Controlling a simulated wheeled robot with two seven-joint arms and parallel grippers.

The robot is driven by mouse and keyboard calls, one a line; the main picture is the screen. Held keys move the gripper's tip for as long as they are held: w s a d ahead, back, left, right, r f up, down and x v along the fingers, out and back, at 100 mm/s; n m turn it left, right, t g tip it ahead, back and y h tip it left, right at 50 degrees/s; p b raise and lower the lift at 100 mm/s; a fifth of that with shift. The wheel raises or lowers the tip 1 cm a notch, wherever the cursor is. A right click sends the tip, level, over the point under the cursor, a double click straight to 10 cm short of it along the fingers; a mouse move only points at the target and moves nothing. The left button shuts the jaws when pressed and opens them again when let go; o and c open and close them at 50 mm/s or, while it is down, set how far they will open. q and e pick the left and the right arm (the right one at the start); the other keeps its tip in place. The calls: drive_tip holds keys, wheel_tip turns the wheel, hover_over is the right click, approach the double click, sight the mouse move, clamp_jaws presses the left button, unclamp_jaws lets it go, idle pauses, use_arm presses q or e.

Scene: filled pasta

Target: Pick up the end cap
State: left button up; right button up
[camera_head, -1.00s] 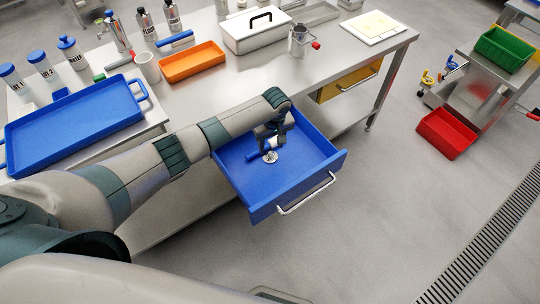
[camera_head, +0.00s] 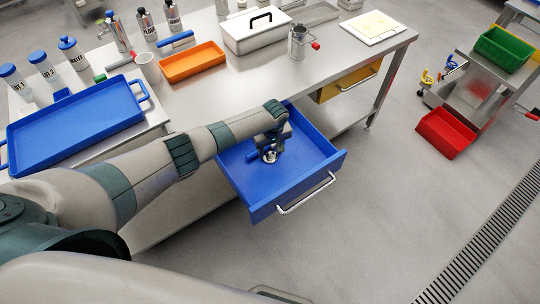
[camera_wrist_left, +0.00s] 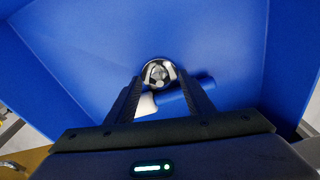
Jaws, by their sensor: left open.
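The end cap looks like a small round, shiny metal piece. It lies in the open blue drawer (camera_head: 312,160), and shows in the left wrist view (camera_wrist_left: 158,72). My left gripper (camera_head: 269,153) reaches down into the drawer over it. In the left wrist view the two fingers of the gripper (camera_wrist_left: 160,78) are apart, one on each side of the cap. I cannot tell whether they touch it. The gripper partly hides the cap in the head view. My right gripper is not in view.
A blue tool with a white end (camera_wrist_left: 145,104) lies in the drawer beside the cap, partly behind the fingers. The drawer walls surround the gripper. A steel table (camera_head: 215,90) above carries a blue tray (camera_head: 147,101) and an orange tray (camera_head: 192,76).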

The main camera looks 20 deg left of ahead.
use_arm(q)
drive_tip(key=c, duration=1.2)
drive_tip(key=shift+o, duration=0.2)
drive_tip(key=shift+s, duration=0.1)
drive_tip(key=shift+s+a+r, duration=0.1)
drive_tip(key=shift+s+r, duration=0.6)
drive_tip(key=shift+r, duration=0.1)
drive_tip(key=s+a+r, duration=0.2)
drive_tip(key=s+r, duration=0.4)
drive_tip(key=s, duration=0.6)
drive_tip(key=shift+s+r, duration=0.15)
drive_tip(key=shift+r, duration=0.1)
